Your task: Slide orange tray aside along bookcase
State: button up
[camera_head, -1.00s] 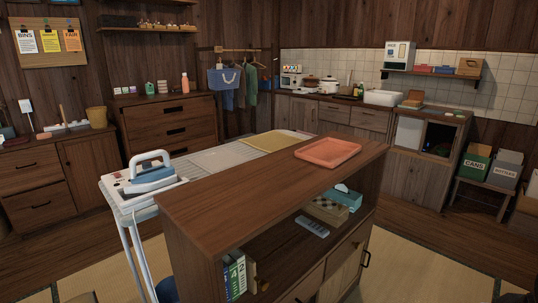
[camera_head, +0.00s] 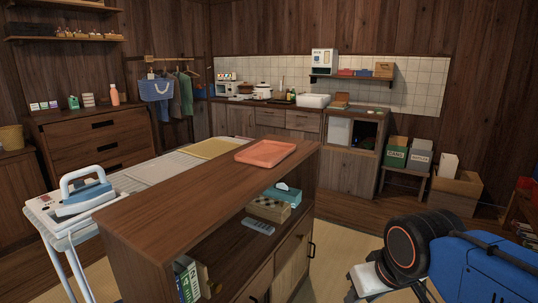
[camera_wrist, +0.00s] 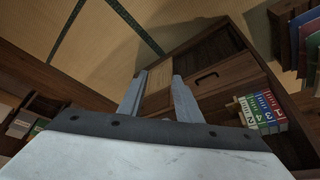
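The orange tray (camera_head: 266,153) lies flat on top of the dark brown bookcase (camera_head: 170,205), near its right far end in the head view. It is empty. My gripper (camera_wrist: 158,76) shows in the wrist view with two grey fingers apart and nothing between them. In the head view my arm is at the lower right, beside the bookcase and well apart from the tray. The wrist view shows the bookcase front (camera_wrist: 220,75) tilted, beyond the fingers; the tray is not in that view.
An ironing board with a blue iron (camera_head: 84,192) stands close along the bookcase's left side. The bookcase shelf holds a tissue box (camera_head: 283,193), a remote (camera_head: 259,226) and binders (camera_head: 187,280). The top in front of the tray is bare. Tatami floor is open to the right.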

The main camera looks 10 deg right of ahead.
aim_at(267, 154)
jog(key=i+l, duration=0.3)
jog(key=i+l+u, duration=0.15)
jog(key=i+l, duration=0.15)
jog(key=l, duration=0.25)
jog(key=i+l, duration=0.3)
jog(key=l+u, duration=0.05)
jog(key=l, duration=0.05)
